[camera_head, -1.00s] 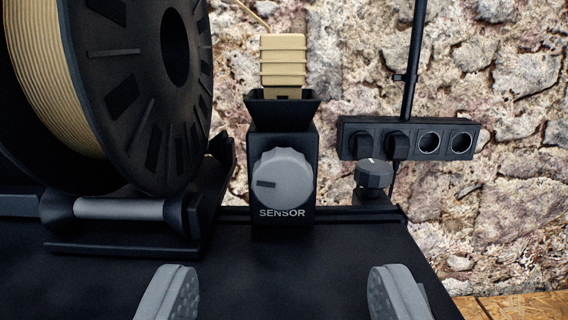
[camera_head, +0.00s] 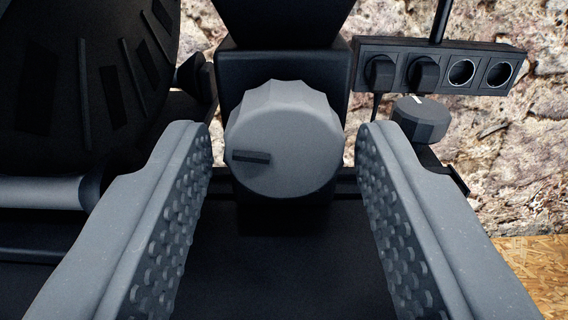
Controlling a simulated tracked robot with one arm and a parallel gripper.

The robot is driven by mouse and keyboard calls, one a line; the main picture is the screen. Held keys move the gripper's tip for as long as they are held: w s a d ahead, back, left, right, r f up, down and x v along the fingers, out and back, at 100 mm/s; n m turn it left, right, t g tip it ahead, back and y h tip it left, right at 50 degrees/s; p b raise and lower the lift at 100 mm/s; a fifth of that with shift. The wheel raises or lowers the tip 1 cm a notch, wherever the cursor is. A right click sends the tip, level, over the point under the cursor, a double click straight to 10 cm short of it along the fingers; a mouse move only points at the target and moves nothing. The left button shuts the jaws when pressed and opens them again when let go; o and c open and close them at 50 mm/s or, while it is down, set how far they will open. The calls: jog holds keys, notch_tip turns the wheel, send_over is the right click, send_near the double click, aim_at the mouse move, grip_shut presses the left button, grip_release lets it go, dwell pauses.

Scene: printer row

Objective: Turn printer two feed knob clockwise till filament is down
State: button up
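The grey feed knob (camera_head: 284,140) is on the front of a black sensor housing (camera_head: 284,65) in the middle of the view. Its dark pointer mark faces left. My gripper (camera_head: 286,145) is open, with one grey studded finger on each side of the knob. A gap shows between each finger and the knob, so I see no contact. The SENSOR label below the knob, seen earlier, does not show now. The tan filament piece above the housing is out of view now.
A black spool (camera_head: 90,80) stands close on the left above a grey roller (camera_head: 40,192). A smaller dark knob (camera_head: 421,119) with a white mark is just right of the right finger. A black socket strip (camera_head: 440,66) is behind it, before a stone wall (camera_head: 520,150).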

jog(key=c, duration=0.6)
jog(key=shift+m+b, duration=0.55)
jog(key=shift+m, duration=1.05)
jog(key=o, duration=0.9)
jog(key=shift+o, duration=0.2)
jog(key=shift+s, duration=0.1)
jog(key=s, duration=1.3)
jog(key=shift+s+a, duration=0.3)
